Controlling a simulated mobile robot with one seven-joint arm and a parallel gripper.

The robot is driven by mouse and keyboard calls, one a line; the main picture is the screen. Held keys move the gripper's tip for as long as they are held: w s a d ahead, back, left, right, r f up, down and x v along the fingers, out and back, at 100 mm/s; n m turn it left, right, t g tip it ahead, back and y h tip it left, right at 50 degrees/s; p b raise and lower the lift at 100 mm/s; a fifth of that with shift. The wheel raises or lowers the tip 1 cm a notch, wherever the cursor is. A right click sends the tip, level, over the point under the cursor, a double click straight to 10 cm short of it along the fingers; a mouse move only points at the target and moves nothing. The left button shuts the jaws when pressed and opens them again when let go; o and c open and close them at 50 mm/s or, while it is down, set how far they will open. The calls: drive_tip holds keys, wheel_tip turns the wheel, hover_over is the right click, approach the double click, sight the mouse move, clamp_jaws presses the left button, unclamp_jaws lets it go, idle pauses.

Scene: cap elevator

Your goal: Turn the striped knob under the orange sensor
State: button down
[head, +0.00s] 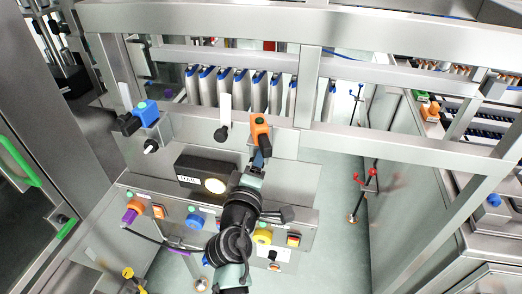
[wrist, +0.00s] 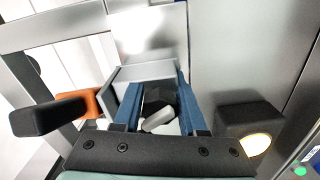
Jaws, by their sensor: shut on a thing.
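The striped knob (wrist: 158,118), dark with a pale stripe, sits between the two blue fingers of my gripper (wrist: 159,100) in the wrist view. The fingers are shut on its sides. In the head view my gripper (head: 260,160) is just below the orange sensor (head: 259,127), and the gripper and arm hide the knob there. The orange sensor also shows in the wrist view (wrist: 93,103), left of the fingers, partly hidden by the bracket.
A blue sensor (head: 147,112) with another striped black knob (head: 151,146) below it is to the left. A black box with a round light (head: 214,186) is close beside my arm. Coloured buttons, including a blue one (head: 194,221), line the panel below.

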drive_tip(key=shift+n+p, duration=0.35)
drive_tip(key=shift+n, duration=0.95)
drive_tip(key=shift+c, duration=2.3)
unclamp_jaws()
drive_tip(key=b+v, duration=0.3)
drive_tip(key=v, duration=1)
